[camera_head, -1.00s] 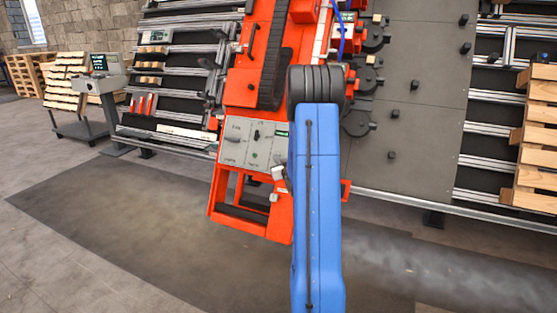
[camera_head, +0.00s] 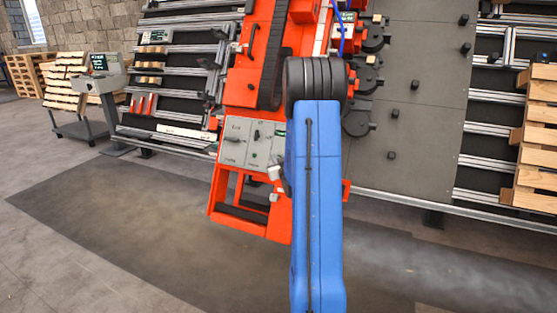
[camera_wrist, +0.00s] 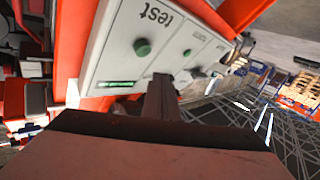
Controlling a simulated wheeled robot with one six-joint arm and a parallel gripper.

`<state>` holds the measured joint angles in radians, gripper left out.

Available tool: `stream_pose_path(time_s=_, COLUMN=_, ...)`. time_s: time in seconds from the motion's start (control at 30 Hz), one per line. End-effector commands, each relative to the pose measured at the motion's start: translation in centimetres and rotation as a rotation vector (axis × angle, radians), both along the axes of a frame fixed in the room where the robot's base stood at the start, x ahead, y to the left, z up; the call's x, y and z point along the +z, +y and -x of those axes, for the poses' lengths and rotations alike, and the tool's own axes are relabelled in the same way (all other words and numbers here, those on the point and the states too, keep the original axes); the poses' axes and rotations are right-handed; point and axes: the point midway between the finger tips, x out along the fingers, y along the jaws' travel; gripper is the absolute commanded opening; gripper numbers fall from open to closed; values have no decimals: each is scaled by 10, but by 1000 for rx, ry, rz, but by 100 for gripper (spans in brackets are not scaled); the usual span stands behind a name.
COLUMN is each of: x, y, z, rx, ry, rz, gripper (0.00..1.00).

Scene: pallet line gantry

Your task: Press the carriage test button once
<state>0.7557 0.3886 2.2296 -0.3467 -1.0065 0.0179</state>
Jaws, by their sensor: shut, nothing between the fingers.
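The grey control panel (camera_head: 250,142) is on the orange carriage (camera_head: 252,95); its right part is hidden by my blue arm. In the wrist view the panel (camera_wrist: 112,62) is close and tilted, with the word "test" upside down. A round green button (camera_wrist: 142,47) stands beside that word, on the same section. My gripper (camera_wrist: 160,82) is shut and empty, its fingertips in front of the panel's lower edge, below and right of the green button in the picture. I cannot tell whether the tips touch the panel. The head view hides most of the gripper behind my arm.
A smaller green spot (camera_wrist: 187,52) and a dark knob (camera_wrist: 183,78) are on neighbouring sections. A green strip (camera_wrist: 117,84) is at the panel's edge. A console (camera_head: 101,78) stands at left, a wooden pallet (camera_head: 538,140) at right. The floor before the carriage is clear.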

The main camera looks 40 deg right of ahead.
Motion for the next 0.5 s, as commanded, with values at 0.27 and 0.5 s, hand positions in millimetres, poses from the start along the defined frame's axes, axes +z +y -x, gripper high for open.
stream_pose_path(time_s=0.27, x=9, y=16, z=6, rx=0, ry=0, rz=-1, gripper=0)
stream_pose_path(time_s=0.5, x=9, y=16, z=7, rx=0, ry=0, rz=-1, gripper=0)
